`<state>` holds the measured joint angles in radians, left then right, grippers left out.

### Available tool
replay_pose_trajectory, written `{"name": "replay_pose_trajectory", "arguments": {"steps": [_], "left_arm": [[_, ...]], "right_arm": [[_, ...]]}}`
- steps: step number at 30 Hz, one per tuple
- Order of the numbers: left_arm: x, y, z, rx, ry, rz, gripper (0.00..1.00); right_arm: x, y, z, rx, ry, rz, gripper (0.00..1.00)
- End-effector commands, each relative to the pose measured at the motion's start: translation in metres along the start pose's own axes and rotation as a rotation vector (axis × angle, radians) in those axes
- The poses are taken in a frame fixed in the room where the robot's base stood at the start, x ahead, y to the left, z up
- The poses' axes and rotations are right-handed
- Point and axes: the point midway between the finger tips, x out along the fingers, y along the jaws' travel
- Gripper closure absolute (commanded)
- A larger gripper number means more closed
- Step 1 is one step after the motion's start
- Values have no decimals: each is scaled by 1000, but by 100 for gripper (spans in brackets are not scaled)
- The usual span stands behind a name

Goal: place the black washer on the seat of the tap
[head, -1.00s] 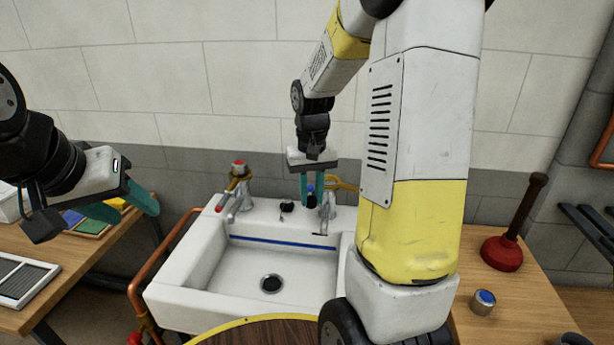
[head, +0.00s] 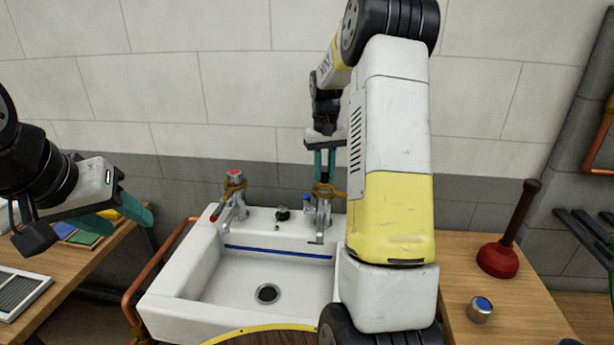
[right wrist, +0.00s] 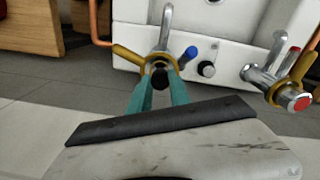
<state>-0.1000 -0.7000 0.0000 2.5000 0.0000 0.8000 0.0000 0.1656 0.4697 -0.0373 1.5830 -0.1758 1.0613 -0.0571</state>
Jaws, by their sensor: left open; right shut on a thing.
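The black washer (right wrist: 160,79) is pinched between the fingertips of my right gripper (right wrist: 160,92). In the head view the right gripper (head: 325,178) points down directly above the cold tap (head: 322,211), the right one on the basin, with a brass-coloured wrench (head: 340,194) around its body. In the right wrist view the tap's top (right wrist: 159,60) shows just beyond the washer, and its seat is hidden. Whether washer and tap touch, I cannot tell. My left gripper (head: 122,222) is open and empty, away at the left.
The white basin (head: 190,275) holds a second, red-topped tap (head: 234,190) and a black knob (head: 283,213). A blue-topped tap cap (head: 480,308) and a red plunger (head: 498,260) stand on the right bench. A copper pipe (head: 150,280) runs along the basin's left side.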

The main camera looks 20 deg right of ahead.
Motion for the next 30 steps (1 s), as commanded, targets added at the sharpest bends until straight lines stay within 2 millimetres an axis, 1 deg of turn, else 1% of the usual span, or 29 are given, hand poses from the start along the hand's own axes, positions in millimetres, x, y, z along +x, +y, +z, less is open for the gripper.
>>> {"name": "replay_pose_trajectory", "arguments": {"steps": [2, 6, 9, 19, 20, 21, 23, 30], "left_arm": [[0, 0, 0, 0, 0, 0, 51], [0, 0, 0, 0, 0, 0, 51], [0, 0, 0, 0, 0, 0, 51], [0, 0, 0, 0, 0, 0, 51], [0, 0, 0, 0, 0, 0, 51], [0, 0, 0, 0, 0, 0, 51], [0, 0, 0, 0, 0, 0, 51], [0, 0, 0, 0, 0, 0, 51]], "right_arm": [[2, 4, -6, 0, -1, 0, 100], [26, 2, -4, -1, -5, 0, 100], [35, 2, -4, -1, -1, 0, 100], [39, 2, -4, 0, -1, 0, 100], [39, 2, -5, -1, 0, 0, 75], [39, 2, -5, -1, 0, 0, 67], [38, 2, -5, 0, 0, 0, 55], [35, 2, -5, 0, 1, 0, 55]]}}
